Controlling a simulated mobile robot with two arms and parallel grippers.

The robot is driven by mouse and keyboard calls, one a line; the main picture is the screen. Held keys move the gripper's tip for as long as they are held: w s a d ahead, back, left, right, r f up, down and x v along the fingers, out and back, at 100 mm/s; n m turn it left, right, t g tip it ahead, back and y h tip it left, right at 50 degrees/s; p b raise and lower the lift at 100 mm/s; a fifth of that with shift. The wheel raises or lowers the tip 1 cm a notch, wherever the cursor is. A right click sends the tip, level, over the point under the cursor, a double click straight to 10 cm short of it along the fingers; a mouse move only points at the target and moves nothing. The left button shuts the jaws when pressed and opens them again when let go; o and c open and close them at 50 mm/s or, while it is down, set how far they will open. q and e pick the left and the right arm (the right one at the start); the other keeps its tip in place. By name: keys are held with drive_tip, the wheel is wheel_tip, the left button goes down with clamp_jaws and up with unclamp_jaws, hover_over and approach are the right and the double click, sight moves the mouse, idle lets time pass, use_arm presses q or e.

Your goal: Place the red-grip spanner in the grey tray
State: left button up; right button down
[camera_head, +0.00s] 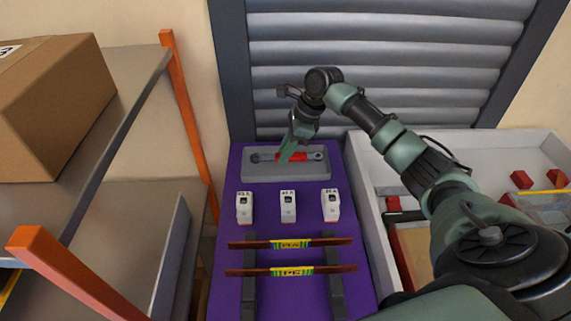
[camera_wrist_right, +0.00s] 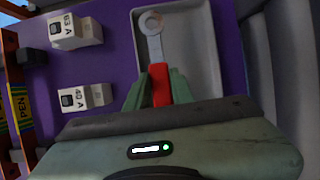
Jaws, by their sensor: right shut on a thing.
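The red-grip spanner (camera_head: 263,157) shows at the grey tray (camera_head: 288,176) at the back of the purple bench top. Its red grip lies between the fingers of my right gripper (camera_head: 294,150), which is shut on it. In the right wrist view the spanner's ring end (camera_wrist_right: 152,24) points away over the grey tray (camera_wrist_right: 195,45), and the red grip (camera_wrist_right: 160,83) sits between the green fingertips (camera_wrist_right: 160,90). The spanner is over or in the tray; I cannot tell whether it touches the tray floor. My left gripper is not in view.
Several white breakers (camera_head: 288,205) stand in a row in front of the tray. Two labelled copper bars (camera_head: 290,244) lie across dark supports nearer me. A white-walled bin (camera_head: 378,193) is on the right. A shelf with a cardboard box (camera_head: 55,105) is on the left.

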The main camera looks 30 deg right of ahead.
sight(285, 173)
wheel_tip(285, 173, down, 5)
drive_tip(key=shift+f, duration=0.2)
drive_tip(key=c, duration=1.5)
unclamp_jaws()
drive_tip(key=shift+f, duration=0.1)
drive_tip(key=v, duration=1.2)
drive_tip(key=shift+a, duration=0.1)
